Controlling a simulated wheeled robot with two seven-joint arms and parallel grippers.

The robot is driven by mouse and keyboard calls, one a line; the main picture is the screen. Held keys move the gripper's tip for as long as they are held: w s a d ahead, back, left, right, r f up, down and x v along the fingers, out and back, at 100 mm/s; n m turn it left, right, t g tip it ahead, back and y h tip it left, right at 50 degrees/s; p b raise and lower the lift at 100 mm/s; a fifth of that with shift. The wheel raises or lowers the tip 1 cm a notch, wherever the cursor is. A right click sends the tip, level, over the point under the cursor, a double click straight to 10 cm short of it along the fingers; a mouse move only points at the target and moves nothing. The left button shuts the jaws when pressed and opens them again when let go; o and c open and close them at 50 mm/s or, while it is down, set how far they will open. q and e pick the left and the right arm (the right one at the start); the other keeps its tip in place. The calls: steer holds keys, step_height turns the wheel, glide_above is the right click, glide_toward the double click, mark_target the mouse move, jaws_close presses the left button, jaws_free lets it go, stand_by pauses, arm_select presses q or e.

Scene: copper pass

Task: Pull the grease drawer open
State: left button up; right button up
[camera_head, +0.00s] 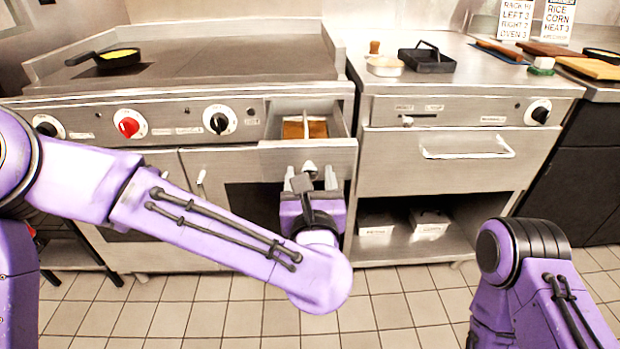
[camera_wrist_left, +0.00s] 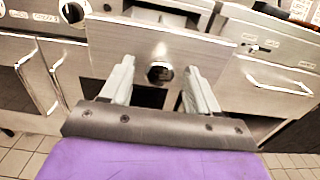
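The grease drawer (camera_head: 262,152) stands partly pulled out of the griddle front, with its open top showing a brown surface inside. Its round knob (camera_head: 309,168) is on the drawer front and also shows in the left wrist view (camera_wrist_left: 159,73). My left gripper (camera_head: 312,181) is just in front of the drawer. In the left wrist view its two fingers (camera_wrist_left: 160,84) are spread, one on each side of the knob, with a visible gap on both sides. Of my right arm only a link shows at the lower right; its gripper is out of view.
The griddle (camera_head: 230,55) holds a black pan (camera_head: 118,58) at the left. Control knobs, one red (camera_head: 128,124), line its front. To the right is a steel cabinet drawer with a bar handle (camera_head: 465,154) above an open shelf. Tiled floor is free below.

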arm_select(q)
steer(key=shift+s, duration=0.1)
steer(key=s+d, duration=0.1)
steer(key=s, duration=0.9)
steer(key=shift+s+d, duration=0.15)
